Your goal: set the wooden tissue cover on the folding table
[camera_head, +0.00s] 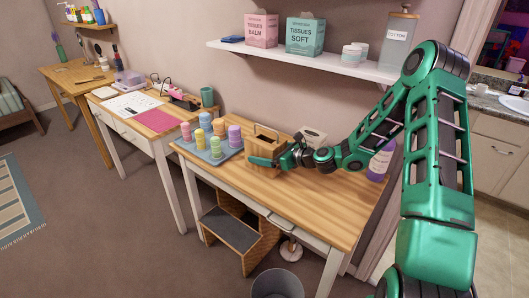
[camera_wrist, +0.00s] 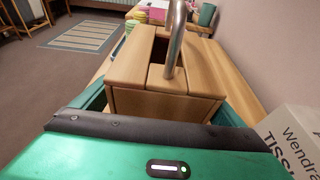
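The wooden tissue cover (camera_head: 262,150) is a light wooden box with a dark slot in its top and a metal loop handle. It stands upright on the near wood-topped table, right of a tray of colored cylinders. My gripper (camera_head: 265,161) reaches in from the right, low at the cover, with one green finger along its front side. In the wrist view the cover (camera_wrist: 165,95) is between the two green fingers, close to both; I cannot tell whether they press on it. The far-left wooden table (camera_head: 72,74) looks like the folding table, partly covered with small items.
A blue tray (camera_head: 213,157) of several cylinders is left of the cover. A tissue carton (camera_head: 312,138) and a purple bottle (camera_head: 380,163) are to the right. A shelf (camera_head: 310,62) hangs above. The middle white table (camera_head: 130,128) holds papers. Floor is open at left.

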